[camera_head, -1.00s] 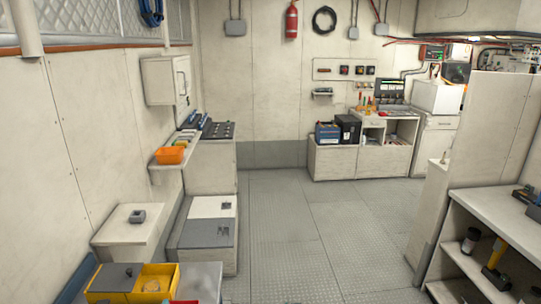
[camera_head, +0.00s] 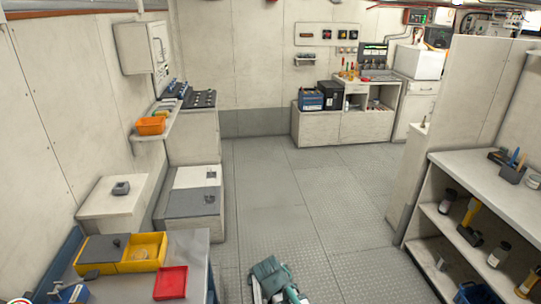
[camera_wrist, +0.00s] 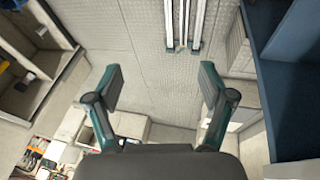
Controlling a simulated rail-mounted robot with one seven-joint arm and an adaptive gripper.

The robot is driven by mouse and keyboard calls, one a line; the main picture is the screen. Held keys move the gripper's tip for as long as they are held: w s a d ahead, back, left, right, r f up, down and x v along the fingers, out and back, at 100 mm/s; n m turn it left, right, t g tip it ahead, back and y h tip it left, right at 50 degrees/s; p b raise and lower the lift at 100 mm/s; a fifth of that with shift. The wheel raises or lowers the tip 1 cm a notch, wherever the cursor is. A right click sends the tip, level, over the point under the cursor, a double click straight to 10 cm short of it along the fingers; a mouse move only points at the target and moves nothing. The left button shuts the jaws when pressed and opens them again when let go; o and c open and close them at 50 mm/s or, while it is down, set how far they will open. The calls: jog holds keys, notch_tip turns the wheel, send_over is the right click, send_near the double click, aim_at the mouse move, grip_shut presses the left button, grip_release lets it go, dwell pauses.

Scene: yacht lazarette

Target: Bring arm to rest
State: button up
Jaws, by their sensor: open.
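My gripper (camera_wrist: 160,68) is open in the wrist view. Its two fingers stand wide apart, with nothing between them but the grey tread-plate floor and a pale cabinet beyond. In the head view, a teal and grey part of my arm (camera_head: 270,278) shows at the bottom edge, over the floor. The rest of the arm is out of that view.
A bench at lower left holds a yellow bin (camera_head: 148,250) and a red tray (camera_head: 171,282). An open shelf unit (camera_head: 478,180) with bottles and tools stands at right. The floor (camera_head: 300,195) between is clear. Pale rails (camera_wrist: 183,22) show in the wrist view.

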jog(key=s+d+f+m+g+y, duration=0.1)
jog(key=s+d+f+g, duration=0.2)
jog(key=d, duration=0.4)
jog(key=s+d+f+g+y, duration=0.1)
jog(key=s+d+f, duration=0.25)
jog(key=d, duration=0.35)
jog(key=s+f+g+b, duration=0.6)
jog(key=s+f+b, duration=0.4)
jog(key=s+f, duration=1.8)
jog(key=shift+s+a+f, duration=0.25)
jog(key=shift+a+f, duration=0.05)
jog(key=shift+f, duration=0.25)
